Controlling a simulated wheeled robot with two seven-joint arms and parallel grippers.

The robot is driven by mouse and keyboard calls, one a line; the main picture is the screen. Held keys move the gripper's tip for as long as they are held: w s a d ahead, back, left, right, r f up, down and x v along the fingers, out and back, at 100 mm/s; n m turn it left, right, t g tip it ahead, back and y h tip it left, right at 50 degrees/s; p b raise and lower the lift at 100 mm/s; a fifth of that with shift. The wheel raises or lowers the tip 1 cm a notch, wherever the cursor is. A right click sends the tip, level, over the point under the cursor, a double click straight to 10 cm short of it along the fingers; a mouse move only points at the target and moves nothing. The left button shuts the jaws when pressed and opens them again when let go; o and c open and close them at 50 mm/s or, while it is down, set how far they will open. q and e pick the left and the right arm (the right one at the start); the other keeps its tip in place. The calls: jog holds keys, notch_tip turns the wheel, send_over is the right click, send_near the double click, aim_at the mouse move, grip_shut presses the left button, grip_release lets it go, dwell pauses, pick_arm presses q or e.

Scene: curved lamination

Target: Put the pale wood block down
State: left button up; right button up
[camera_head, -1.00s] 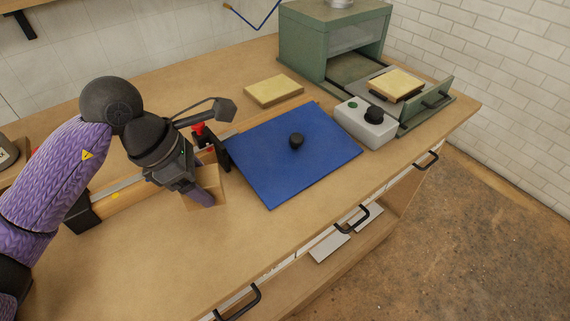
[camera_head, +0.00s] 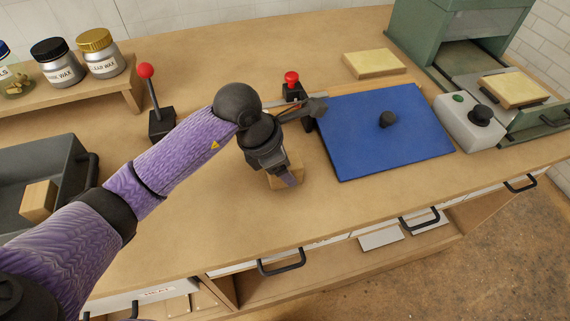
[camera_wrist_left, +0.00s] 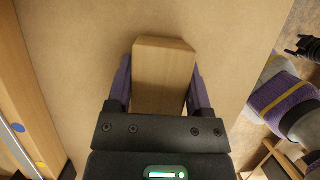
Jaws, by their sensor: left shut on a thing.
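The pale wood block (camera_head: 284,174) is between the fingers of my left gripper (camera_head: 285,176), over the bare bench top left of the blue board. In the left wrist view the pale wood block (camera_wrist_left: 163,78) shows upright between the two purple fingers of the left gripper (camera_wrist_left: 163,90), which is shut on it. The gripper points down. I cannot tell whether the block's underside touches the bench.
The blue board (camera_head: 385,135) with a black knob lies to the right. A red-knobbed lever (camera_head: 160,118) stands to the left, and a grey bin (camera_head: 50,165) holds another wood block (camera_head: 38,201). The bench front around the gripper is clear.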

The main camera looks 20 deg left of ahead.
pick_arm(q)
jog(key=o, duration=0.8)
jog(key=shift+f, duration=0.1)
jog(key=o, duration=0.5)
jog(key=shift+r, duration=0.3)
jog(key=shift+p+v, duration=2.15)
jog(key=shift+v, duration=3.75)
pick_arm(e)
jog(key=shift+t, duration=0.3)
jog(key=shift+w+a+r, duration=0.15)
jog(key=shift+w+r, duration=0.05)
jog(key=shift+r, duration=0.5)
jog(key=shift+w+a+r, duration=0.2)
jog(key=shift+w+r, duration=0.05)
jog(key=shift+r, duration=0.4)
jog(key=shift+w+a+r, duration=0.15)
jog(key=shift+w+r, duration=0.05)
jog(key=shift+r, duration=0.5)
